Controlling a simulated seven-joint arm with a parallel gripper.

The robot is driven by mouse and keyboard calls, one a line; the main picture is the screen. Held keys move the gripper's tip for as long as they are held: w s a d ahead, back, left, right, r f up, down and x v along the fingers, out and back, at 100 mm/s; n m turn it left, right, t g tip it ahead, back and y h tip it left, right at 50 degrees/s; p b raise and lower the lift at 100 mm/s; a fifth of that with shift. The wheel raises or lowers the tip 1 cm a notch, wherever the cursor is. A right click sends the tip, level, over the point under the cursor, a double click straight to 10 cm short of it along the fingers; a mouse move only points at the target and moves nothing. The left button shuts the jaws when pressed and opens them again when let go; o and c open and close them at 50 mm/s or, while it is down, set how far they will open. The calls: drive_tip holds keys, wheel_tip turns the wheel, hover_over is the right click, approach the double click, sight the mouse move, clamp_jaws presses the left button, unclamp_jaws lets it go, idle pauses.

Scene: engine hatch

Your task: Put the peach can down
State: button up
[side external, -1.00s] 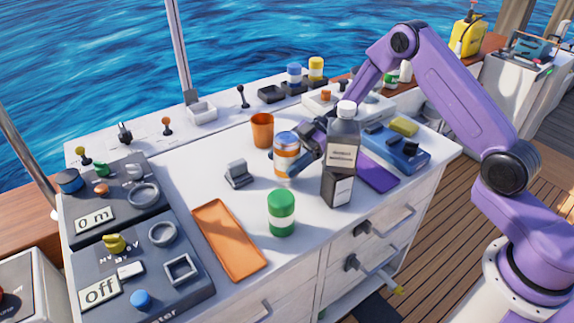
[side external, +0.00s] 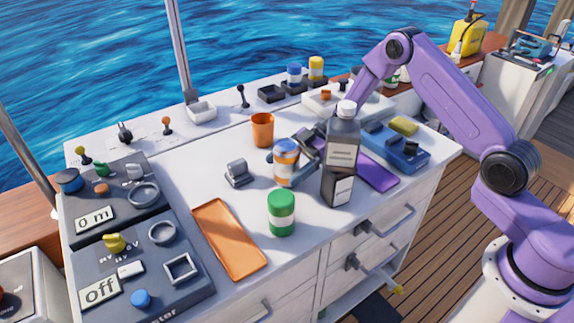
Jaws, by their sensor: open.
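The peach can (side external: 286,152), with orange and white bands and a pale blue-grey lid, stands about upright on the white counter, left of the tall dark bottle (side external: 342,152). My gripper (side external: 284,171) is low at the can, reaching in from the right behind the bottle. Its jaws are open, with finger parts showing on either side of the can. The bottle and the can hide part of my gripper, so I cannot tell whether a finger still touches the can.
A green-and-white can (side external: 281,213) stands in front, and an orange cup (side external: 262,130) behind. An orange tray (side external: 229,239) and a grey metal block (side external: 238,173) lie to the left. A purple flat thing (side external: 376,172) and blue holder (side external: 400,148) are right of the bottle.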

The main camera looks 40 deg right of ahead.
drive_tip(key=v, duration=1.2)
drive_tip(key=shift+r, duration=0.2)
